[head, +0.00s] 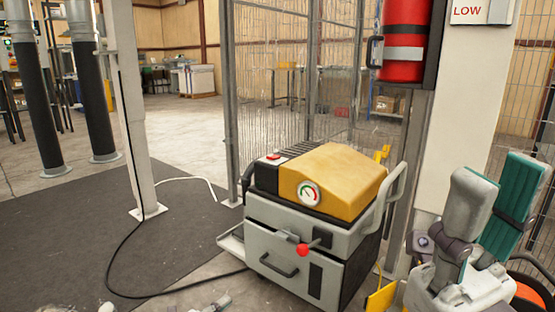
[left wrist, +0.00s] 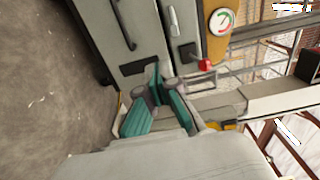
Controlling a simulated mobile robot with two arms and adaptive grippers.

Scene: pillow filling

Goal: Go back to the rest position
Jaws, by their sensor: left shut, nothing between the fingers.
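My left gripper (left wrist: 157,82) is shut and empty, its teal-padded fingers meeting in the left wrist view. The grey front of the machine lies behind them there. In the head view only small grey parts of it show at the bottom edge, left of the machine. My right gripper (head: 492,200) stands upright at the right edge of the head view, right of the machine. Its two fingers are apart, one teal pad shows, and nothing is between them.
A grey machine with a yellow top (head: 330,180), a gauge, a red knob (head: 302,250) and a side handle stands close in front. Behind it are a mesh fence (head: 275,90), a fire extinguisher (head: 405,40) and a white post (head: 470,120). A dark mat (head: 100,240) with a black cable lies left.

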